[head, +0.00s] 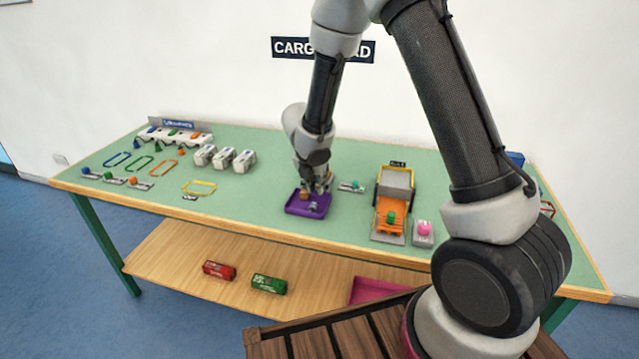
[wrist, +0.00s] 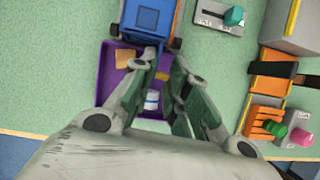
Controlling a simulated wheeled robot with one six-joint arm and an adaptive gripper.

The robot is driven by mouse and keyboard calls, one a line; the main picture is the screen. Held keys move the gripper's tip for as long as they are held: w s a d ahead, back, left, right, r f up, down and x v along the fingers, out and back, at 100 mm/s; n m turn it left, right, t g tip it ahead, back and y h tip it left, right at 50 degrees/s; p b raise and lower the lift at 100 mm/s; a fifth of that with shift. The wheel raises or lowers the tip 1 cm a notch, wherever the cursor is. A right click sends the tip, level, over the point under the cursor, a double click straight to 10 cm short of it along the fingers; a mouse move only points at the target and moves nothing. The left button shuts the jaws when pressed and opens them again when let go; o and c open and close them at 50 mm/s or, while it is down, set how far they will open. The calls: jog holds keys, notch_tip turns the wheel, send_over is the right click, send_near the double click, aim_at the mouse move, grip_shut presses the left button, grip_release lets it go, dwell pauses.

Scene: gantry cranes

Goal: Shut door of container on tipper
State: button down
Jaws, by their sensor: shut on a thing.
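A blue box-like container (wrist: 148,18) with dark wheel-like parts at its sides stands at the top of the wrist view. It looks like the container on the tipper; in the head view my arm mostly hides it. A purple tray (head: 297,210) lies at its near end and also shows in the wrist view (wrist: 103,85). My gripper (head: 317,187) is low over the tray. In the wrist view its fingertips (wrist: 163,62) close at the container's near end, shut on a part there. The fingers hide the door, so I cannot tell its angle.
The tray holds an orange-brown block (wrist: 124,59) and a white-blue piece (wrist: 151,100). A plate with a green lever (head: 352,186) is right of my gripper. Further right are a grey-and-orange machine (head: 397,180) and a pink knob (head: 424,228). White blocks (head: 224,158) stand left.

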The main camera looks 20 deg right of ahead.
jog(key=m, duration=0.2)
jog(key=w+a+m+g+h, duration=0.1)
jog(key=m, duration=0.2)
jog(key=shift+a+g, duration=0.2)
jog(key=shift+g, duration=0.1)
dwell(0.5)
